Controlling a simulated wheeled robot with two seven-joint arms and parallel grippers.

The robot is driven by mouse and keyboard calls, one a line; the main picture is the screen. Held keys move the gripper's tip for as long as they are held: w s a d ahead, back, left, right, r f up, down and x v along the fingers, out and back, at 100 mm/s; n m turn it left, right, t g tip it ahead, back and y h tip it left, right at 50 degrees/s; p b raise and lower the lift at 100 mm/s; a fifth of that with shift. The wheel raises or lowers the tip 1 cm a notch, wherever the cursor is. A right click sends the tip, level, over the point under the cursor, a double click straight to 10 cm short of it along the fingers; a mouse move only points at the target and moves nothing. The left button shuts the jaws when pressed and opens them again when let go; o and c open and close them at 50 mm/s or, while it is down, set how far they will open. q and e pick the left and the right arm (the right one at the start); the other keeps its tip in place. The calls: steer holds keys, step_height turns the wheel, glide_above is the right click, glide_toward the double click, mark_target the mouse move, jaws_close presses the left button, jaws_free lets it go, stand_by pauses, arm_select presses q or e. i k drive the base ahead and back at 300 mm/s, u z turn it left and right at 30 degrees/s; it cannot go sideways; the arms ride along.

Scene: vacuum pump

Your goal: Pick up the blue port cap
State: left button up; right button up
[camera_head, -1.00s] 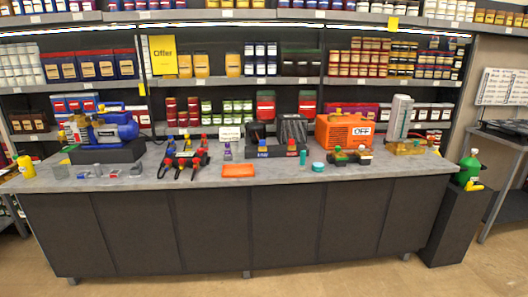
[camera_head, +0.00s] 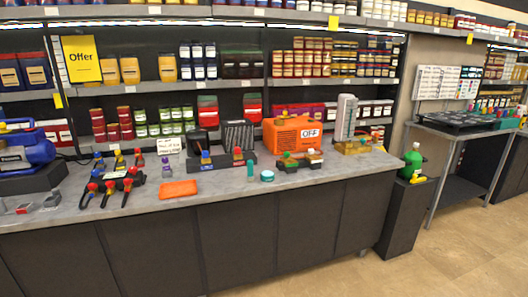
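I cannot pick out the blue port cap with certainty. A small blue piece (camera_head: 206,161) shows at the front of a black unit on the counter, with a yellow piece just above it and a red piece (camera_head: 238,153) to its right. A blue pump (camera_head: 27,152) on a dark base stands at the left edge and is partly cut off. Neither of my grippers is in view.
A green bottle (camera_head: 412,160) stands right of the counter. Floor at lower right is clear.

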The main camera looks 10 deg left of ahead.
mark_target(206, 154)
steer(key=z, duration=0.45)
steer(key=i, duration=1.7)
steer(key=u, duration=0.65)
